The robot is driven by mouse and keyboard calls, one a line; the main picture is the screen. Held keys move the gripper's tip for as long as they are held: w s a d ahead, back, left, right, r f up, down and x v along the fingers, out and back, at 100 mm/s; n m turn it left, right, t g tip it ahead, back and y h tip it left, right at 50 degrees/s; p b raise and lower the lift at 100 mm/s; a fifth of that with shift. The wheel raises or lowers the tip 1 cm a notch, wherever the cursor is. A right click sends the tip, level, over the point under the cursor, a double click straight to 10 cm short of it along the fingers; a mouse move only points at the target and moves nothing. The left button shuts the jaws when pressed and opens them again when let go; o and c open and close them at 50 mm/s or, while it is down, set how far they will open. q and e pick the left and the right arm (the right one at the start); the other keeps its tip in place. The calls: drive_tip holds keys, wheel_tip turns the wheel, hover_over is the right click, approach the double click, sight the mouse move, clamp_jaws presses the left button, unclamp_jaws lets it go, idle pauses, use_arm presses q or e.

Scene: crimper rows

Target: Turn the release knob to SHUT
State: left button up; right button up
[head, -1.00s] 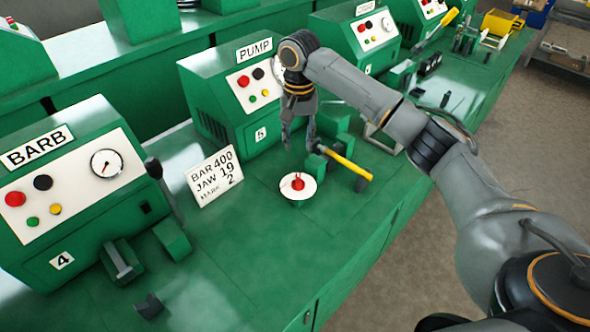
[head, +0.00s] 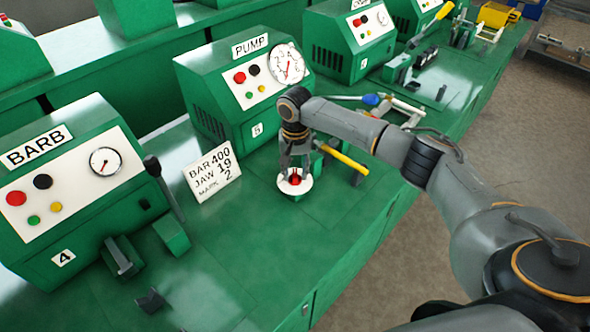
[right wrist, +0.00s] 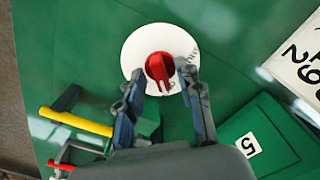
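The red release knob (head: 295,180) sits on a round white dial plate (head: 306,188) on the green bench, in front of the PUMP machine. In the right wrist view the knob (right wrist: 158,67) shows a raised grip bar pointing toward the bottom of the picture. Small lettering at the right of the dial plate (right wrist: 140,45) is partly hidden by a finger and not readable. My right gripper (head: 295,174) is over the dial, pointing down. In the right wrist view its open fingers (right wrist: 158,74) stand on either side of the knob, with visible gaps. My left gripper is not in view.
A yellow-handled lever (head: 343,159) stands close to the right of the dial. A card reading BAR 400, JAW 19, MARK 2 (head: 212,171) stands to its left. The PUMP machine (head: 222,95) is behind, the BARB machine (head: 70,190) at left. The bench front is clear.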

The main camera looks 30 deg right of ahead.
drive_tip(key=shift+c, duration=0.4)
clamp_jaws()
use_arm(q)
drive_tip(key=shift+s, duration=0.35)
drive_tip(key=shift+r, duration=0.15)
use_arm(e)
drive_tip(key=shift+r, duration=0.1)
